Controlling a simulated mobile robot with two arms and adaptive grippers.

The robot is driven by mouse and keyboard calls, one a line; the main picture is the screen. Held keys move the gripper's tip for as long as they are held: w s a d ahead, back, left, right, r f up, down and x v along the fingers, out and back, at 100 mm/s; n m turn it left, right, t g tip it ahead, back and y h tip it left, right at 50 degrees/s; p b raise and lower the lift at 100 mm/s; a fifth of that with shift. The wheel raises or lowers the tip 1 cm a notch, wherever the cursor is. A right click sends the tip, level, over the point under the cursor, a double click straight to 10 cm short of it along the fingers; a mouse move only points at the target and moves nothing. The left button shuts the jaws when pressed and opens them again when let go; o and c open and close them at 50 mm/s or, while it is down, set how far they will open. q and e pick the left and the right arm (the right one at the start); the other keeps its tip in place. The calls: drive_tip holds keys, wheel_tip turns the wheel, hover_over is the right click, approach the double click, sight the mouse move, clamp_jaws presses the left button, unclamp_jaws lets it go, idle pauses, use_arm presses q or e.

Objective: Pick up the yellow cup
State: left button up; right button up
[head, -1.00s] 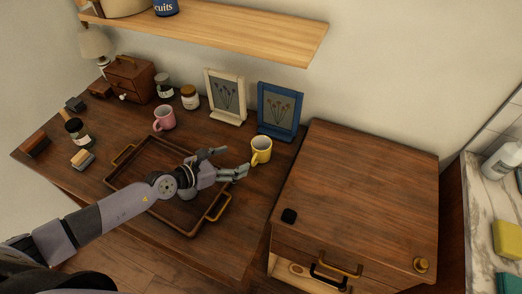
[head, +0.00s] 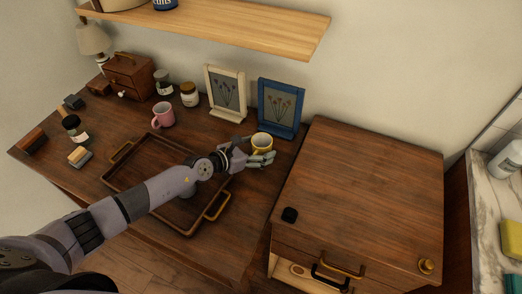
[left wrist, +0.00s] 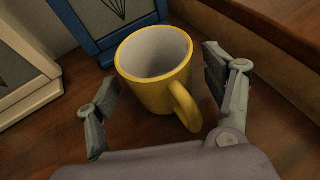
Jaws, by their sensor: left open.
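The yellow cup (head: 262,143) stands upright on the dark wooden desk, in front of the blue picture frame. In the left wrist view the cup (left wrist: 153,85) shows its pale inside, and its handle points toward the gripper's palm at lower right. My left gripper (head: 258,152) is open at the cup. In the left wrist view the left gripper's fingers (left wrist: 165,95) stand on either side of the cup, with a visible gap at the left and a smaller one at the right. My right gripper is not in view.
A wooden tray (head: 118,184) lies under my left arm. A pink cup (head: 163,114), a cream picture frame (head: 226,92) and a blue picture frame (head: 280,106) stand nearby. A taller wooden cabinet (head: 365,195) rises right of the cup. A shelf (head: 230,30) hangs above.

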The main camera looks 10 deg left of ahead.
use_arm(q)
drive_tip(key=c, duration=1.4)
